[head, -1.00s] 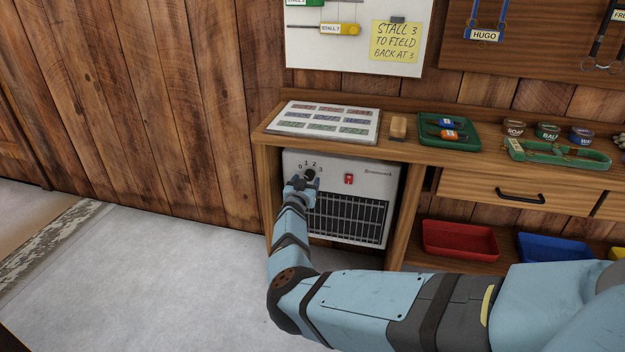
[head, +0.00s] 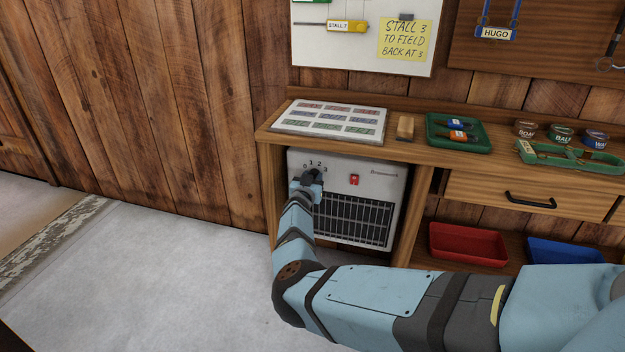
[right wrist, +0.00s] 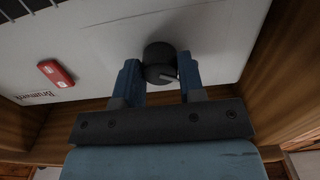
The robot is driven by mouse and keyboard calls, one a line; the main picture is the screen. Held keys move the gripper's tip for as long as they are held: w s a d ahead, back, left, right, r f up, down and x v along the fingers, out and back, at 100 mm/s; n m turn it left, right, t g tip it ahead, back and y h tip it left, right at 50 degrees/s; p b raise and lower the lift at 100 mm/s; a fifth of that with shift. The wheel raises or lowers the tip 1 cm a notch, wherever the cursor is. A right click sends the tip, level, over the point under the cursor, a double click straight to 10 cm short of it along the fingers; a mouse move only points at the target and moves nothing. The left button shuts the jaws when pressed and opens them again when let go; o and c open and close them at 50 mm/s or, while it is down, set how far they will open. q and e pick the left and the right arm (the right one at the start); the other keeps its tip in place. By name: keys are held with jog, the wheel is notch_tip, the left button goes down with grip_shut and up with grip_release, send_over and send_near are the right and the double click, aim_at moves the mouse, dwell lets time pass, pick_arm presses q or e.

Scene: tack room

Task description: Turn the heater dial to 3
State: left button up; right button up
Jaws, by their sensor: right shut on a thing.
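The white heater (head: 372,192) stands in the open bay under the bench, with a dark grille and a dial at its upper left. The numbers 0, 1, 2 and 3 arc over the dial. My right gripper (head: 311,179) is at the dial and covers much of it. In the right wrist view, the round black dial (right wrist: 158,58) sits between the two blue fingers of my right gripper (right wrist: 159,78), which is shut on it. A pale pointer mark on the dial slants to the lower right there. No numbers show in that view. My left gripper is out of view.
A red switch (head: 354,180) is on the heater, right of the dial. The bench's wooden sides (head: 408,215) flank the heater closely. A label board (head: 287,127) and a green tray (head: 432,142) lie on the bench top. The floor at left is clear.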

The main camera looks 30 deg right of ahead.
pick_arm(q)
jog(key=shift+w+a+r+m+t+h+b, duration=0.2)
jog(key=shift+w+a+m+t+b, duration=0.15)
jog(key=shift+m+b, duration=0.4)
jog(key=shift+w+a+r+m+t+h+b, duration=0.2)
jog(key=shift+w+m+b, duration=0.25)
jog(key=shift+b, duration=0.6)
pick_arm(e)
jog(key=shift+m, duration=12)
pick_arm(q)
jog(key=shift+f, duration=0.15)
pick_arm(e)
jog(key=shift+r, duration=0.1)
jog(key=o, duration=0.9)
